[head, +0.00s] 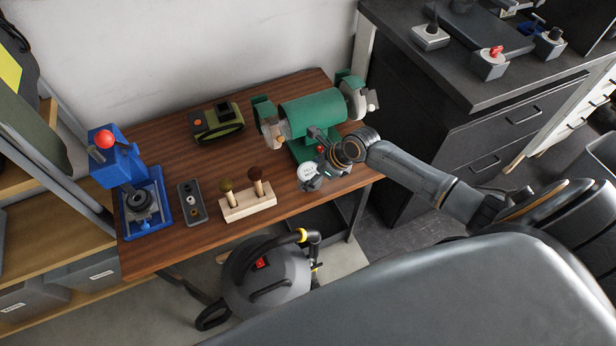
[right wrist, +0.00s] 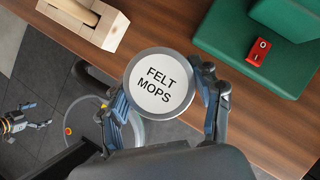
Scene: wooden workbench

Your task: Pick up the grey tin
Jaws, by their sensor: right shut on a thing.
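The grey tin shows in the head view (head: 308,177) and in the right wrist view (right wrist: 160,84). It is round, with a white top that reads "FELT MOPS". My right gripper (right wrist: 166,100) is shut on it, with a finger on each side. In the head view my right gripper (head: 322,172) is at the front right of the workbench (head: 200,165), in front of the green grinder (head: 311,112). The tin's lower part is largely hidden, so I cannot tell whether it touches the bench.
A wooden block with two handled tools (head: 248,203) stands left of the tin. The grinder's base with a red switch (right wrist: 259,50) is close on the right in the right wrist view. A vacuum (head: 265,275) stands on the floor before the bench.

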